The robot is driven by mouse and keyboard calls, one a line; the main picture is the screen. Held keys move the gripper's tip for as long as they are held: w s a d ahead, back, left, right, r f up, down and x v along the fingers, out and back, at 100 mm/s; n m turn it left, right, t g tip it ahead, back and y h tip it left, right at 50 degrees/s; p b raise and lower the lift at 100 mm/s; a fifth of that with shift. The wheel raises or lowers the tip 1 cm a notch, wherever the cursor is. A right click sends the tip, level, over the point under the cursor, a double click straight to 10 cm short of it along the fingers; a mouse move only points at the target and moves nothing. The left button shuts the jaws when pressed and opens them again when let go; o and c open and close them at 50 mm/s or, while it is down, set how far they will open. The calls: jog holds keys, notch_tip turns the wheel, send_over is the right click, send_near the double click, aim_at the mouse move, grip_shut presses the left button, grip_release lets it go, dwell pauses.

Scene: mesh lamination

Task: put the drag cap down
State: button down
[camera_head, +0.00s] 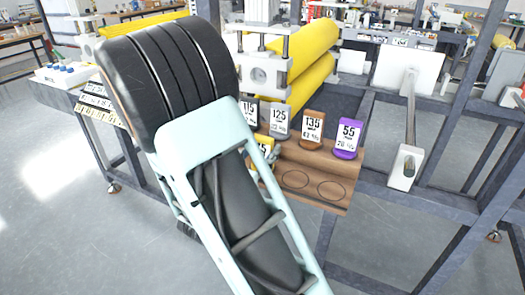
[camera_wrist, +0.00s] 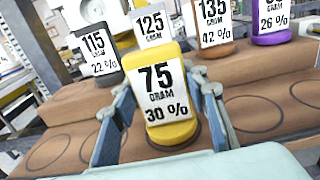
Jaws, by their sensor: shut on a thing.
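The yellow drag cap (camera_wrist: 170,128), labelled 75 gram and 30 %, stands about upright between the fingers of my gripper (camera_wrist: 164,92), which is shut on it. In the head view a small part of this yellow cap (camera_head: 264,142) shows beside my arm, which hides the rest and the fingertips. The cap is over the lower step of a brown stepped rack (camera_head: 313,171). I cannot tell whether its dark base touches the step. Empty circle outlines are marked on that step on both sides of the cap in the wrist view.
On the upper step stand a black 115 cap (camera_wrist: 97,54), a grey 125 cap (camera_wrist: 153,26), a brown 135 cap (camera_head: 311,127) and a purple cap (camera_head: 347,138), close behind the held cap. Yellow rollers (camera_head: 316,55) lie behind the rack. A grey metal frame (camera_head: 384,172) is at the right.

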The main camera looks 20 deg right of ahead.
jog(key=shift+f, duration=0.15)
jog(key=c, duration=1.2)
grip_release()
jog(key=shift+o, duration=0.2)
jog(key=shift+s+a+r, duration=0.1)
jog(key=shift+a+r, duration=0.1)
jog(key=v, duration=1.1)
jog(key=shift+s+a, duration=0.25)
